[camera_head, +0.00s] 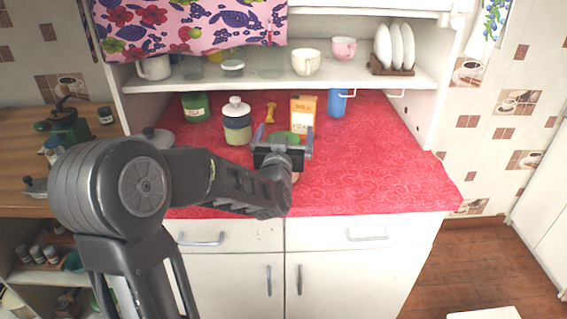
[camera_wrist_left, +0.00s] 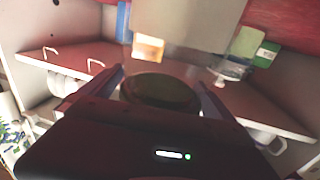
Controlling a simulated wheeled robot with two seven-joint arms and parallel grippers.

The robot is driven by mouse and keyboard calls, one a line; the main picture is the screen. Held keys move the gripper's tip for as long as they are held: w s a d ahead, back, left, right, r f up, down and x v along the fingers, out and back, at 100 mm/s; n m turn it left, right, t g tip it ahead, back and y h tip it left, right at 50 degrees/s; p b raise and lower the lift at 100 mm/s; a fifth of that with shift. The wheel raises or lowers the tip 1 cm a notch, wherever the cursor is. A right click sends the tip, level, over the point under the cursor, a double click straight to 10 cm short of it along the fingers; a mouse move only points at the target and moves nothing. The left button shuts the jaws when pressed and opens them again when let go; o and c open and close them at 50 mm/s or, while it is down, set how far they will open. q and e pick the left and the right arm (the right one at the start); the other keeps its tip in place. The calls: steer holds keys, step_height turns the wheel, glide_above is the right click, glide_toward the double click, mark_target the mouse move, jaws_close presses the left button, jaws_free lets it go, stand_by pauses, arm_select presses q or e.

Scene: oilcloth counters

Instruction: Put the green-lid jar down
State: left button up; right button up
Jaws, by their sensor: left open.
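The green-lid jar (camera_head: 285,137) is at my left gripper in the head view, over the middle of the red counter (camera_head: 365,178). Its green lid shows between the fingers, and most of its body is hidden behind the gripper and wrist. In the left wrist view the round lid (camera_wrist_left: 160,91) looks dark and sits between the two fingers. My left gripper (camera_head: 283,141) is open, with one finger on each side of the jar. I cannot tell whether the jar's base touches the counter. My right gripper is not in view.
A white-lidded jar (camera_head: 237,122) and a green jar (camera_head: 195,107) are at left. A shelf (camera_head: 365,79) overhangs the back. The counter's right side is clear.

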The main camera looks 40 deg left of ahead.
arm_select(q)
steer(key=shift+r, duration=0.1)
steer(key=c, duration=2.1)
